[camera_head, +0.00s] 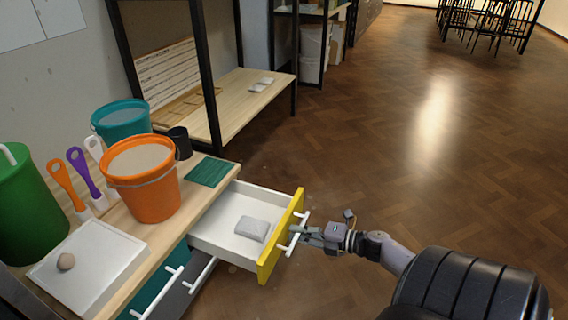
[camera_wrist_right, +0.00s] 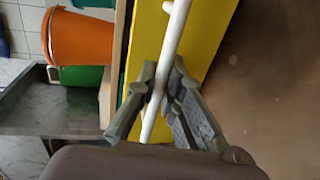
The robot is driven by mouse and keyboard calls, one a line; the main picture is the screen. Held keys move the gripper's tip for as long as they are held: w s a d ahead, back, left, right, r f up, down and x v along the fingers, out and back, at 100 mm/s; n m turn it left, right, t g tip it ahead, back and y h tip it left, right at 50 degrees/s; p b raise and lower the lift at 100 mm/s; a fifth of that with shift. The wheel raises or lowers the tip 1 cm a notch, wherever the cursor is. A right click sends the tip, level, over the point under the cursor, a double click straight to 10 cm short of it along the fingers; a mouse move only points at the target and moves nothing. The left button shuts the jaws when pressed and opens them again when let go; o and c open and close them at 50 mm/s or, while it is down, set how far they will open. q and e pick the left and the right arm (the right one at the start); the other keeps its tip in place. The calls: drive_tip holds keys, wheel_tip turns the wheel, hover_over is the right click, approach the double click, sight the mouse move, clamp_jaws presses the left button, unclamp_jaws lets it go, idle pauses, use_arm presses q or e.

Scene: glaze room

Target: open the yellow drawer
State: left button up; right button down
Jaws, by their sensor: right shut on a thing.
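The yellow drawer (camera_head: 282,238) stands pulled out from the worktop unit in the head view, with its white inside showing. A grey block-like item (camera_head: 251,229) lies in it. Its white bar handle (camera_head: 298,233) is on the yellow front. My right gripper (camera_head: 297,232) is at the handle, shut on it. In the right wrist view the white handle (camera_wrist_right: 176,30) runs between the fingers of my right gripper (camera_wrist_right: 160,100), in front of the yellow front (camera_wrist_right: 205,35). My left gripper is not in view.
The worktop (camera_head: 205,203) carries an orange bucket (camera_head: 145,190), a teal bucket, a green container, brushes and a white tray (camera_head: 90,265). A grey drawer (camera_head: 197,277) and a teal drawer are beside the yellow one. The wooden floor (camera_head: 400,150) to the right is clear.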

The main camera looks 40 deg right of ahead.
drive_tip(key=shift+s+d, duration=0.25)
drive_tip(key=shift+s, duration=0.4)
drive_tip(key=c, duration=1.7)
unclamp_jaws()
drive_tip(key=v, duration=1.2)
